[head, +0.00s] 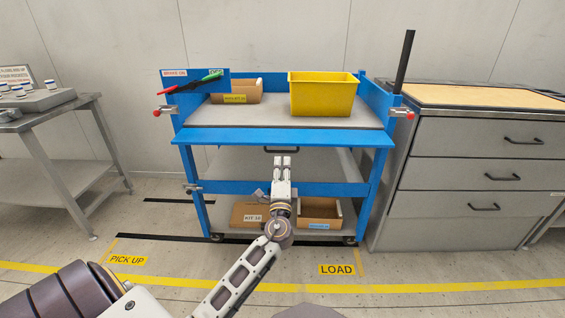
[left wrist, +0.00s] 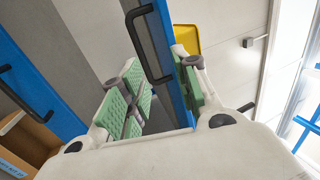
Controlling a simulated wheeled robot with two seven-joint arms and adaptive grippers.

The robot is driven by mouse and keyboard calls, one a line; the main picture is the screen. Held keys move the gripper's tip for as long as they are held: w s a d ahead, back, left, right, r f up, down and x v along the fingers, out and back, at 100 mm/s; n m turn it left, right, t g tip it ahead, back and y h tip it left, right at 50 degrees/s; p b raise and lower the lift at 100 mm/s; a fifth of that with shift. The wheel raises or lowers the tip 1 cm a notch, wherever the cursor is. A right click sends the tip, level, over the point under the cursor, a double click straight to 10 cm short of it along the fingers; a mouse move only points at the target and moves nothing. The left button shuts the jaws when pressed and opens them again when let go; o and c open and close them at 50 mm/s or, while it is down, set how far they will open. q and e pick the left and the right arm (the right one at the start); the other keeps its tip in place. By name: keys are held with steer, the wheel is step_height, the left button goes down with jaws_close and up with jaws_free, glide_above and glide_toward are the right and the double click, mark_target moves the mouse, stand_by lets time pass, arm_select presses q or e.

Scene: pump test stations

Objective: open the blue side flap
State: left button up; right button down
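A blue cart (head: 210,187) stands ahead. A wide blue panel (head: 283,137), which looks like the side flap, runs along the front edge of its grey top. A black bar handle (head: 281,149) shows just below the panel. My left gripper (head: 282,161) points at the handle from the front, just below it. In the left wrist view, its green-padded fingers (left wrist: 162,95) are apart with nothing gripped. The handle (left wrist: 150,45) and a blue edge (left wrist: 172,60) lie ahead between them; I cannot tell whether they touch. My right gripper is not in view.
A yellow bin (head: 322,95) and a cardboard box (head: 236,92) stand on the cart top. Red-knobbed latches (head: 165,110) sit at both sides. A grey drawer cabinet (head: 480,165) stands close right; the floor in front is clear.

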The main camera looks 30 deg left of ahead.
arm_select(q)
steer(key=shift+v, duration=1.15)
